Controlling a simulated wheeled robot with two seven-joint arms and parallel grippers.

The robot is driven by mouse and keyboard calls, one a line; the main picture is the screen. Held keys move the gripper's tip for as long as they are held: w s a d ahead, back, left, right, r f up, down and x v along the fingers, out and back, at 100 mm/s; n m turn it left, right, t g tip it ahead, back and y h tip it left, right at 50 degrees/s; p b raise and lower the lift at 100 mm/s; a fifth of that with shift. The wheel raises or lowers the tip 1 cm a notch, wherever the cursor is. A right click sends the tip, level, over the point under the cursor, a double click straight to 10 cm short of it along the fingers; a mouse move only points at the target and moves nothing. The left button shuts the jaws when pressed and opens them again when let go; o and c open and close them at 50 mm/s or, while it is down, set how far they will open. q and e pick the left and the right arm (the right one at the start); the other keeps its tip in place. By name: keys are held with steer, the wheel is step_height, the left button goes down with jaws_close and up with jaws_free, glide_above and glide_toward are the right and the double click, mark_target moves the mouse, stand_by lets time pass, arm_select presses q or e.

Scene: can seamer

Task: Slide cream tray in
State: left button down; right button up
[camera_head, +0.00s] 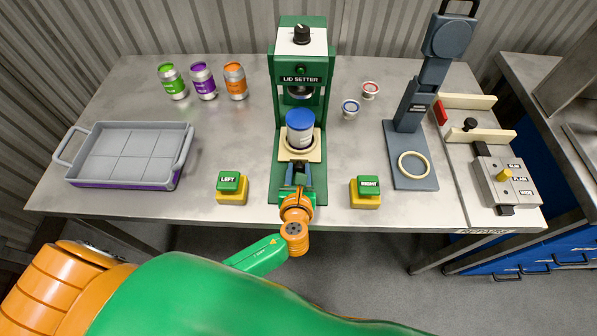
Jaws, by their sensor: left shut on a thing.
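The green lid setter machine (313,75) stands at the middle of the table. Its cream tray (312,152) is at the front of the machine's base. A blue-topped can (300,130) stands upright on the cream tray, below the machine's head. My left gripper (298,170) comes from the front, its dark fingers at the tray's front edge. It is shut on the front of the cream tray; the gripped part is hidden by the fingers. My right gripper is not in view.
A yellow-and-green LEFT button (231,188) and RIGHT button (366,192) flank my left arm. A grey tray (128,155) is at left, with cans (203,81) behind it. A grey seamer stand (411,155) and control box (506,180) are at right.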

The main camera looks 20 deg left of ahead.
mark_target(299, 147)
arm_select(q)
steer(key=w, duration=0.2)
steer(key=w+a, duration=0.1)
steer(key=w, duration=0.1)
steer(key=w+a+b, duration=0.1)
steer(key=w, duration=0.2)
steer(key=shift+f, duration=0.15)
steer(key=shift+w+a, duration=0.1)
steer(key=shift+w, duration=0.15)
steer(key=shift+r, duration=0.25)
steer(key=c, duration=0.5)
jaws_free()
steer(key=shift+w, duration=0.1)
steer(key=shift+f, duration=0.15)
